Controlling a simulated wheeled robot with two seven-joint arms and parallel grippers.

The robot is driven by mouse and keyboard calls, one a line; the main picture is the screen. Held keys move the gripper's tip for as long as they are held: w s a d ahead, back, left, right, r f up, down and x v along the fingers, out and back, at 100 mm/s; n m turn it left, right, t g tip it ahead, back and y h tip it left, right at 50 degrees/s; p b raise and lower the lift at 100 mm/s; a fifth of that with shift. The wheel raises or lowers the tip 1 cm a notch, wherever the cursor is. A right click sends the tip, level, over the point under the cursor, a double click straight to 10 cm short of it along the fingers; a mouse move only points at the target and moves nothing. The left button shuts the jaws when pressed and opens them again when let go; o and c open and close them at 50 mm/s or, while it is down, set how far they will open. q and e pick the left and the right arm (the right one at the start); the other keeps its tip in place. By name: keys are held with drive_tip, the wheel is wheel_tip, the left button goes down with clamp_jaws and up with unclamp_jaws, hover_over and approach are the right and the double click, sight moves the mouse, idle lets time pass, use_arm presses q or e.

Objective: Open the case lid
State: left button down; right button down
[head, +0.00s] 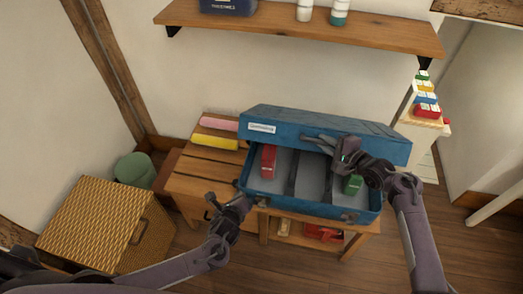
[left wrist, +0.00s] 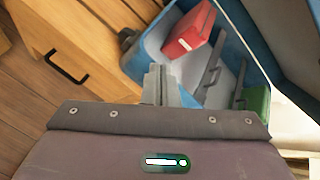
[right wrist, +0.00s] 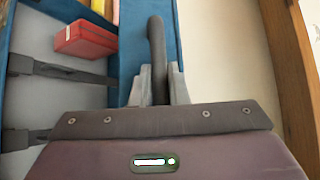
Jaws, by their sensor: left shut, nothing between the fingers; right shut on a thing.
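The blue case (head: 310,206) stands on a wooden bench, its lid (head: 290,120) raised and tilted over the back part. Inside its grey interior are a red block (head: 268,161) on the left and a green block (head: 353,184) on the right, with dark dividers between. My right gripper (head: 343,152) is at the lid's front edge, shut on the dark case handle (right wrist: 156,50), which shows between its fingers in the right wrist view. My left gripper (head: 214,203) is shut and empty, near the case's front left corner. The red block also shows in the left wrist view (left wrist: 188,38).
The slatted wooden bench (head: 195,170) holds a pink roll (head: 219,123) and a yellow roll (head: 214,142) left of the case. A wicker basket (head: 100,225) and green bin (head: 134,171) stand at left. A wall shelf (head: 290,22) hangs above.

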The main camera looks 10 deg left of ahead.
use_arm(q)
drive_tip(key=w+d+r+m+t+h, duration=0.1)
drive_tip(key=d+r+m, duration=0.2)
drive_tip(key=r+m, duration=0.15)
drive_tip(key=d+r+m+t, duration=0.1)
drive_tip(key=d+r+m, duration=0.1)
drive_tip(key=r+m, duration=0.3)
drive_tip(key=w+r+n, duration=0.1)
drive_tip(key=w, duration=1)
drive_tip(key=shift+w, duration=0.4)
drive_tip(key=shift+d, duration=0.1)
